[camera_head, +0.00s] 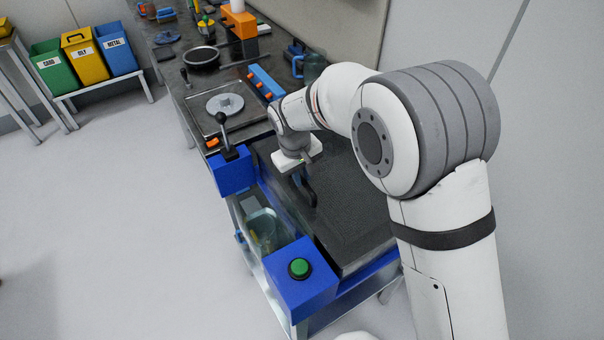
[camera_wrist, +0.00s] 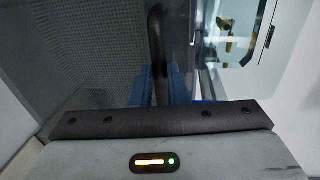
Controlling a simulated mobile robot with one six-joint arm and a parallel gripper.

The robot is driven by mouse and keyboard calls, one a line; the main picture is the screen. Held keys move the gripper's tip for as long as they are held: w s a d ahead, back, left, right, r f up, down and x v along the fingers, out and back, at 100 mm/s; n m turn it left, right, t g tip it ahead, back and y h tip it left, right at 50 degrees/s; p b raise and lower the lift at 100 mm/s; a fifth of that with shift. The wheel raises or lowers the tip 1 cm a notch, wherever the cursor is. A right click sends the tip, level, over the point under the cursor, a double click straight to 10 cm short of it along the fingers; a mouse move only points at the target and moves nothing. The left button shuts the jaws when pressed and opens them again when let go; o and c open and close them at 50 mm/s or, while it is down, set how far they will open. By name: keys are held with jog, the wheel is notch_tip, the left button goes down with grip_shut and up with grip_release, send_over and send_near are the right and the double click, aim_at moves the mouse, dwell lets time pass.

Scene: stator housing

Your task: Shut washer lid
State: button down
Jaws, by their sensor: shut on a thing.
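The washer has a blue frame (camera_head: 363,283) and a dark grey lid (camera_head: 352,205) that spans its top. In the wrist view the lid's mesh-textured surface (camera_wrist: 95,45) fills the left side. Its dark curved handle (camera_head: 309,194) stands near the lid's left edge and also shows in the wrist view (camera_wrist: 156,40). My gripper (camera_head: 302,180) is over that edge. In the wrist view its blue fingers (camera_wrist: 159,88) are closed on either side of the handle. I cannot tell whether the lid lies fully flat on the frame.
A blue box with a green button (camera_head: 299,268) stands at the washer's front corner, and a blue box with a black lever (camera_head: 232,170) at the other. A clear tank (camera_head: 265,230) sits below the edge. A cluttered bench (camera_head: 190,80) continues behind. The floor at left is clear.

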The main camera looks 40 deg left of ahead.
jog(key=shift+f, duration=0.65)
jog(key=shift+r, duration=0.2)
jog(key=c, duration=1.4)
grip_release()
jog(key=shift+s, duration=0.1)
notch_tip(320, 180, up, 8)
jog(key=s+b, duration=0.1)
jog(key=shift+a+f, duration=0.15)
jog(key=shift+a, duration=0.1)
